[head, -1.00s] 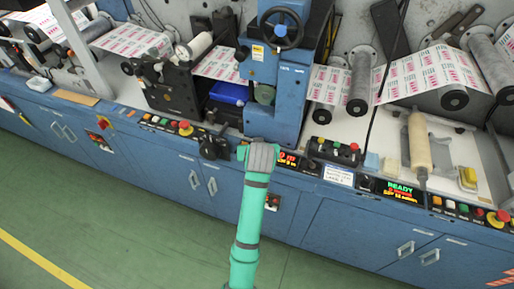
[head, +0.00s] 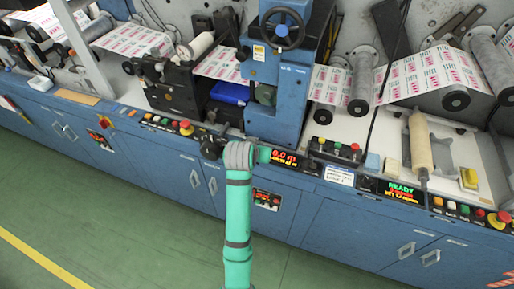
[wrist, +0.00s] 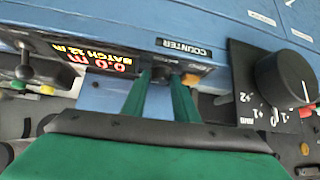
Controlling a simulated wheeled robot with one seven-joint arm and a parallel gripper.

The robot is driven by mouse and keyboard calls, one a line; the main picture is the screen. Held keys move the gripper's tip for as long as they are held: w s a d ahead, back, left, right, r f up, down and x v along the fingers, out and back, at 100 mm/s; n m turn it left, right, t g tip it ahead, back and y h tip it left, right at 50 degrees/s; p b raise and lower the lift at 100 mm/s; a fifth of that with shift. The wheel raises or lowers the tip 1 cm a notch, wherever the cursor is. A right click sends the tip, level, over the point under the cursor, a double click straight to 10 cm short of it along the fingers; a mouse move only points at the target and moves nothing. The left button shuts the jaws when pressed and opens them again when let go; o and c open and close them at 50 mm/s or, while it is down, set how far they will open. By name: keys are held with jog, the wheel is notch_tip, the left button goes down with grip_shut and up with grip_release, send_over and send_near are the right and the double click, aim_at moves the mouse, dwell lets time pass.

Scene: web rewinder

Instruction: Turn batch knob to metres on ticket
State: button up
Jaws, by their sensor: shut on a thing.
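The counter panel (wrist: 184,48) fills the upper middle of the wrist view, upside down. Its lit display (wrist: 95,60) reads 0.0 m in red and a batch figure that looks like 12 m in yellow. The small dark batch knob (wrist: 160,71) sits beside the display. My gripper (wrist: 160,82) is shut on this knob, a green finger on each side; the fingers hide part of it. In the head view the display (head: 285,158) shows right of my wrist. A white ticket (head: 339,175) is on the ledge farther right, its writing too small to read surely.
An orange button (wrist: 190,79) is close beside my fingers. A large black dial (wrist: 285,78) with mm marks stands out at the right of the wrist view. In the head view, a button row (head: 335,148) and a second display (head: 400,191) lie to the right.

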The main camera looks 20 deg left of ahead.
jog(key=o, duration=0.8)
jog(key=v, duration=1.1)
jog(key=shift+f, duration=0.1)
